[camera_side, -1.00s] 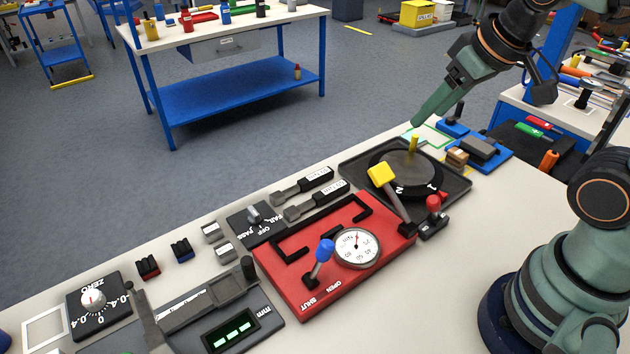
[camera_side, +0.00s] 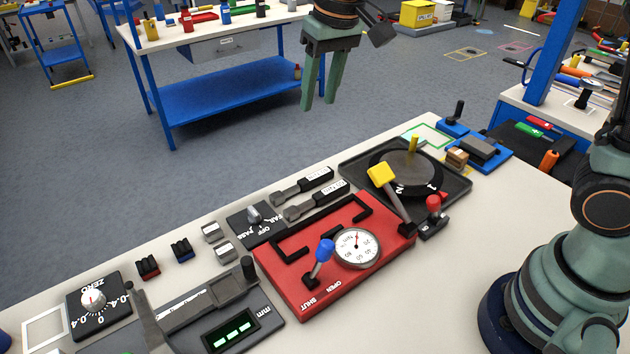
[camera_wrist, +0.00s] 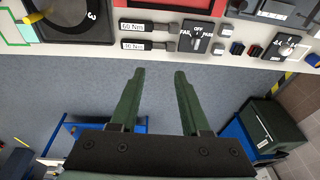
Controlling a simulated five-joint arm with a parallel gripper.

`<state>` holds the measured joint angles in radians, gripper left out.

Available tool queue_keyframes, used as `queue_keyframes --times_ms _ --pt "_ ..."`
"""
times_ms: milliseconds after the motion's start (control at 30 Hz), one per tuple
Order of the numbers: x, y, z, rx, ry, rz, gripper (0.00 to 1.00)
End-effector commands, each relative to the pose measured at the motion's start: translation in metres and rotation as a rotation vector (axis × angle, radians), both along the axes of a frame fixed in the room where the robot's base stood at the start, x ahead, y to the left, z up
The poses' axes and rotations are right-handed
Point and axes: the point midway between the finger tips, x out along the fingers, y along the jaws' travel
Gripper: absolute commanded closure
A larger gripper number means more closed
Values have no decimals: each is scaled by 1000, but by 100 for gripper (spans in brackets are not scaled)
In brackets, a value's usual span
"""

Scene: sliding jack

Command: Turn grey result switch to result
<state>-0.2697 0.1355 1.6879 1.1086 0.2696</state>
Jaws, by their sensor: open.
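The result switch is a grey knob (camera_side: 254,214) on a small dark plate (camera_side: 246,228) marked FAIL, OFF and PASS. It sits on the bench just behind the red fixture. Which mark the knob points at is hard to tell; it looks near OFF. In the wrist view the knob (camera_wrist: 197,44) and its plate are at the top, right of centre. My gripper (camera_side: 318,106) is open and empty, high up and to the right of the switch in the side view. In the wrist view the two fingers (camera_wrist: 158,72) are apart, below the switch, with floor between them.
A red fixture (camera_side: 290,290) with a gauge, a blue-knobbed lever (camera_side: 325,250) and a yellow-knobbed lever (camera_side: 381,174) stands in front of the switch. Two torque tools (camera_side: 315,207) lie right of it. Grey and dark blocks (camera_side: 211,232) stand left. A turntable (camera_side: 405,170) is further right.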

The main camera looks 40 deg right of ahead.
Motion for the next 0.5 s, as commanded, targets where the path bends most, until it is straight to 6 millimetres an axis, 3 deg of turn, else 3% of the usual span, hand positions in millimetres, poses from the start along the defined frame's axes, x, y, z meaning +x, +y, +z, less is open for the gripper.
queue_keyframes --times_ms 200,500 --pt "33 55 -40 -17 96 5 54" --pt "51 113 -97 -48 186 3 54"
